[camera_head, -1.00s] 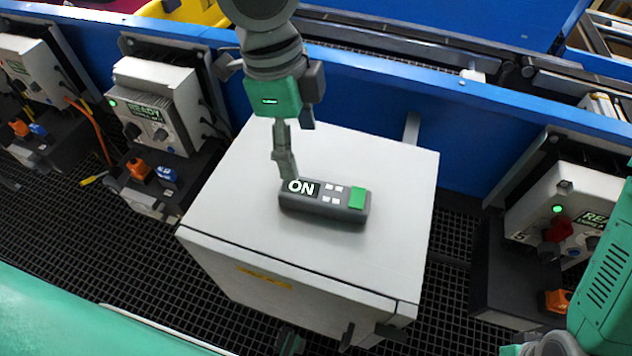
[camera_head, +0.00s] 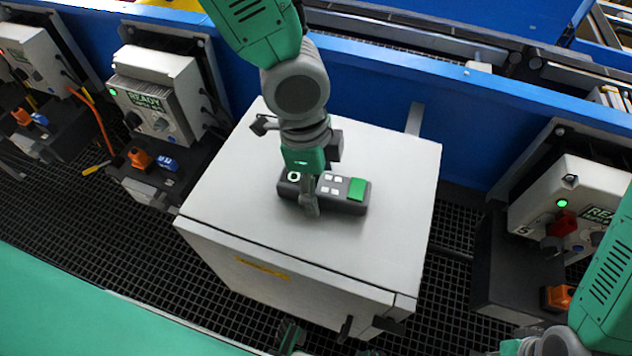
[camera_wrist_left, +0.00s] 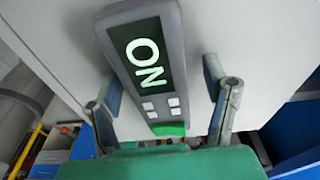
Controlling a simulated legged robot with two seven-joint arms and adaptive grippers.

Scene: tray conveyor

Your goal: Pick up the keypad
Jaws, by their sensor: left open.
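The keypad (camera_head: 345,190) is a dark grey bar with a lit display, small white buttons and a green end. It lies flat on top of the light grey cabinet (camera_head: 390,170). My left gripper (camera_head: 309,194) is over the keypad from above, with one finger on its near side covering part of the display. In the left wrist view the keypad (camera_wrist_left: 148,55) shows "ON" and lies between the two spread fingers of the open gripper (camera_wrist_left: 160,75). Gaps show beside it there; I cannot tell whether a finger touches it.
Control boxes with knobs and plugs stand at the left (camera_head: 155,95) and right (camera_head: 570,210). A blue conveyor side (camera_head: 450,125) runs behind the cabinet. The cabinet top around the keypad is clear. My right arm is at the right edge.

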